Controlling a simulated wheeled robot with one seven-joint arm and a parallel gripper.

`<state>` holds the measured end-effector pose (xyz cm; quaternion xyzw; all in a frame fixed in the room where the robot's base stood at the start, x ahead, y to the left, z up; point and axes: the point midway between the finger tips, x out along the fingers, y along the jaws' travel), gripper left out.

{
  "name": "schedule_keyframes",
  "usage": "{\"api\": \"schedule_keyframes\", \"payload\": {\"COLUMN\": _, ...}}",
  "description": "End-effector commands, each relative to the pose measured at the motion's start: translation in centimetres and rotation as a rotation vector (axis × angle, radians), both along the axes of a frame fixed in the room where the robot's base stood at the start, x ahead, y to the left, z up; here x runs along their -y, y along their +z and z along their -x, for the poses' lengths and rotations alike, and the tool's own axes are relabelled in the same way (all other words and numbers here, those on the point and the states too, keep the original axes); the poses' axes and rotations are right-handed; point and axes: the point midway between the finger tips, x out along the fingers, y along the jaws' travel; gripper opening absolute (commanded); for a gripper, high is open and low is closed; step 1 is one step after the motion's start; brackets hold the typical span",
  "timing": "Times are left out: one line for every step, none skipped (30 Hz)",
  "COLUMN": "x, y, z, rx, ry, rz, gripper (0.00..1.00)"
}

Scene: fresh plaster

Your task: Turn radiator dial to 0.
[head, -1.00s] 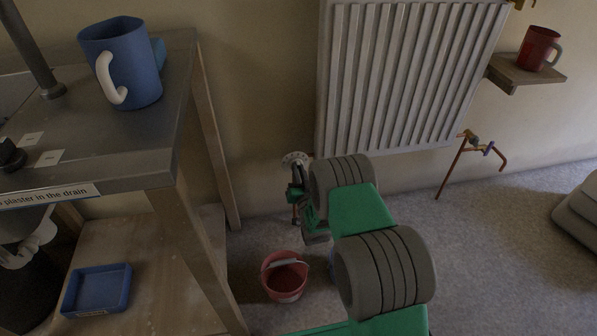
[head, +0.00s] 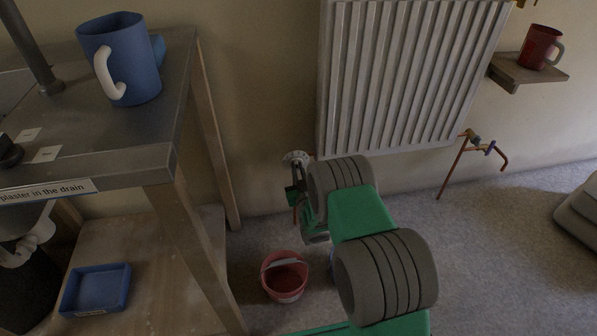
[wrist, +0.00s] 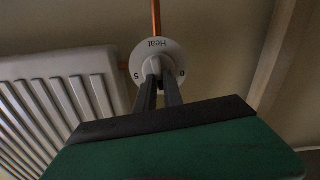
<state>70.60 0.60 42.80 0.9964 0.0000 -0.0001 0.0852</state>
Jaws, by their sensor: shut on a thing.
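In the head view the dial (head: 296,157) shows small at the radiator's lower left corner. My arm hides part of the area below it.
The white radiator (head: 400,80) hangs on the wall. A red bucket (head: 284,284) stands on the floor below my gripper. A shelf (head: 515,75) with a red mug (head: 540,45) is on the right.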

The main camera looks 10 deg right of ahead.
Motion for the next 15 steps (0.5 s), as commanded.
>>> {"api": "schedule_keyframes", "payload": {"x": -0.13, "y": -0.07, "z": 0.02, "rx": 0.000, "ry": 0.001, "rz": 0.041, "gripper": 0.00}}
{"api": "schedule_keyframes", "payload": {"x": -0.15, "y": -0.07, "z": 0.02, "rx": 0.000, "ry": 0.002, "rz": 0.069, "gripper": 0.00}}
{"api": "schedule_keyframes", "payload": {"x": -0.19, "y": -0.06, "z": 0.02, "rx": 0.001, "ry": 0.002, "rz": 0.107, "gripper": 0.00}}
{"api": "schedule_keyframes", "payload": {"x": -0.21, "y": -0.07, "z": 0.02, "rx": 0.001, "ry": 0.002, "rz": 0.136, "gripper": 0.00}}
{"api": "schedule_keyframes", "payload": {"x": -0.22, "y": -0.07, "z": 0.02, "rx": 0.001, "ry": 0.001, "rz": 0.165, "gripper": 0.00}}
{"api": "schedule_keyframes", "payload": {"x": -0.23, "y": -0.07, "z": 0.02, "rx": 0.000, "ry": 0.001, "rz": 0.204, "gripper": 0.00}}
{"api": "schedule_keyframes", "payload": {"x": -0.25, "y": -0.07, "z": 0.02, "rx": 0.000, "ry": 0.001, "rz": 0.232, "gripper": 0.00}}
{"api": "schedule_keyframes", "payload": {"x": -0.27, "y": -0.09, "z": 0.02, "rx": 0.000, "ry": 0.001, "rz": 0.260, "gripper": 0.00}}
{"api": "schedule_keyframes", "payload": {"x": -0.30, "y": -0.09, "z": 0.02, "rx": 0.000, "ry": 0.001, "rz": 0.297, "gripper": 0.00}}
{"api": "schedule_keyframes", "payload": {"x": -0.32, "y": -0.10, "z": 0.02, "rx": 0.000, "ry": 0.001, "rz": 0.326, "gripper": 0.00}}
{"api": "schedule_keyframes", "payload": {"x": -0.34, "y": -0.10, "z": 0.02, "rx": 0.000, "ry": 0.001, "rz": 0.355, "gripper": 0.00}}
{"api": "schedule_keyframes", "payload": {"x": -0.36, "y": -0.10, "z": 0.02, "rx": 0.000, "ry": 0.001, "rz": 0.394, "gripper": 0.00}}
{"api": "schedule_keyframes", "payload": {"x": -0.39, "y": -0.11, "z": 0.02, "rx": 0.000, "ry": 0.001, "rz": 0.423, "gripper": 0.00}}
{"api": "schedule_keyframes", "payload": {"x": -0.41, "y": -0.12, "z": 0.02, "rx": 0.000, "ry": 0.001, "rz": 0.450, "gripper": 0.00}}
{"api": "schedule_keyframes", "payload": {"x": -0.45, "y": -0.15, "z": 0.03, "rx": 0.000, "ry": 0.001, "rz": 0.488, "gripper": 0.00}}
